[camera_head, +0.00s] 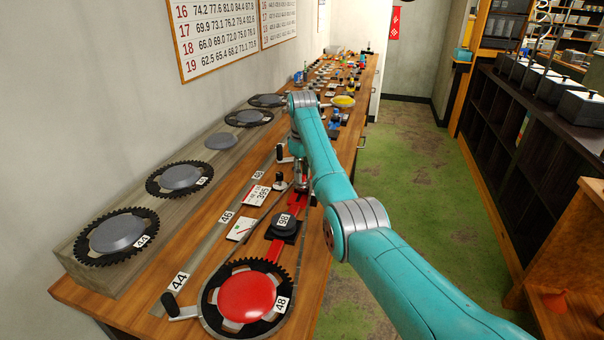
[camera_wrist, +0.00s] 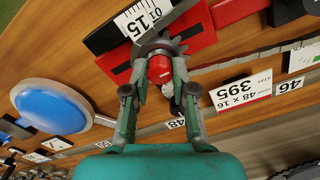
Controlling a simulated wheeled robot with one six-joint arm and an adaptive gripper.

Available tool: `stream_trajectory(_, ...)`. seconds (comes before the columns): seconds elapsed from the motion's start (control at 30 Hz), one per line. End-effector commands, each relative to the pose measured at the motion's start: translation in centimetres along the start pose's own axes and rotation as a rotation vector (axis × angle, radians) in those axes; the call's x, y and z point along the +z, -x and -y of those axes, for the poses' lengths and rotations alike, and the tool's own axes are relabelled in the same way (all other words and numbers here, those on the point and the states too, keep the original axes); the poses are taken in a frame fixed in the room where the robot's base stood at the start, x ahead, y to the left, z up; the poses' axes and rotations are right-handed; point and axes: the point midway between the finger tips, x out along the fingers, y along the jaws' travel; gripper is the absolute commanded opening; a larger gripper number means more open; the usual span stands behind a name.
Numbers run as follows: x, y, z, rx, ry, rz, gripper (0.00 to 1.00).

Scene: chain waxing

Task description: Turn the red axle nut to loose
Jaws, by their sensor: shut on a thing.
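The red axle nut (camera_wrist: 160,69) is a small red cap in the upper middle of the wrist view, next to a red block on a dark carriage. My gripper (camera_wrist: 160,58) has one finger on each side of it and is shut on it. The front of the nut shows between the fingers; its sides are partly covered. In the head view my gripper (camera_head: 302,183) is down at the bench beyond the large red-centred chainring, and the nut cannot be made out there.
The wooden bench (camera_head: 205,263) carries a chainring with a red centre (camera_head: 246,297) and a dark round piece marked 98 (camera_head: 284,224). A card marked 395 (camera_wrist: 241,92) lies close by. A blue disc (camera_wrist: 50,106) is near.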

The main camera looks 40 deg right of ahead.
Motion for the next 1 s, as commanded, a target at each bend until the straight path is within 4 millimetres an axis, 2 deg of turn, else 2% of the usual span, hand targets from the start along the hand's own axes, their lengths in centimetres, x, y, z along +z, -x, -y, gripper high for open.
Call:
stream_trajectory(0.13, 0.03, -0.09, 0.08, -0.002, 0.000, 0.002, 0.00)
stream_trajectory(0.17, 0.02, -0.09, 0.07, -0.002, 0.000, 0.002, 0.33)
stream_trajectory(0.23, 0.02, -0.08, 0.07, -0.002, 0.000, 0.002, 0.50)
stream_trajectory(0.67, 0.01, -0.02, 0.01, 0.000, -0.031, 0.000, 0.51)
stream_trajectory(1.0, 0.01, -0.01, -0.01, 0.000, -0.317, 0.000, 0.51)
